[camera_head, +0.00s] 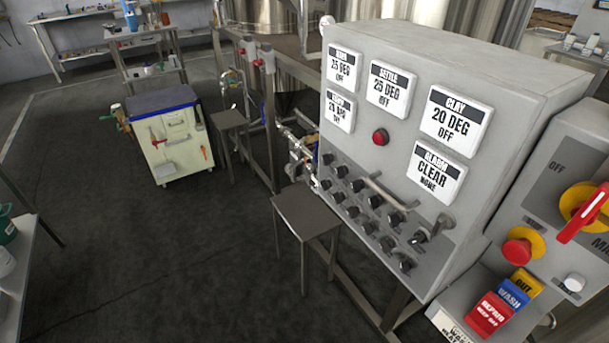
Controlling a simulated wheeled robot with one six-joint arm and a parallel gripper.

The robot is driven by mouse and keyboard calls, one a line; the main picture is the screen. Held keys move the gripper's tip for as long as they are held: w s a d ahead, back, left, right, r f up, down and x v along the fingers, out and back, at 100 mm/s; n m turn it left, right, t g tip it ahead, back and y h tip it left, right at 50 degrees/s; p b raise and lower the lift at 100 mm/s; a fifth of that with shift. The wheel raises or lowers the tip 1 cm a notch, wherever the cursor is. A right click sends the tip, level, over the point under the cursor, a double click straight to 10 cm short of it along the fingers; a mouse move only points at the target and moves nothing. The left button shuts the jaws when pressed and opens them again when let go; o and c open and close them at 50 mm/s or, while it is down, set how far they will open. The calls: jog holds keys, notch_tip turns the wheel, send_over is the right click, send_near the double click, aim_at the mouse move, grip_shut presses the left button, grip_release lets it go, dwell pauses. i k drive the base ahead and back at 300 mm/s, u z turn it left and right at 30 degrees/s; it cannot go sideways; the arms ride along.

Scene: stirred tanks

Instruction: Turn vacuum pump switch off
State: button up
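No vacuum pump switch can be made out by a readable label. A cream wheeled unit (165,153) with a dark blue top stands on the floor at the left, with small red parts (154,136) on its front; I cannot tell whether it is the pump. The grey control cabinet (490,75) at the right carries rows of black knobs (353,212) with small labels too small to read. My gripper is not in view.
White display plates (455,113) and a red button (380,137) are on the cabinet. A red-handled yellow switch (585,208) and red stop button (517,250) are at the right edge. Small grey tables (305,212) stand before the cabinet. Floor (150,260) at lower left is clear.

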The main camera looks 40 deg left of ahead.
aim_at(420, 237)
jog(key=u, duration=1.35)
jog(key=k, duration=0.8)
jog(key=z, duration=0.6)
jog(key=i, duration=0.5)
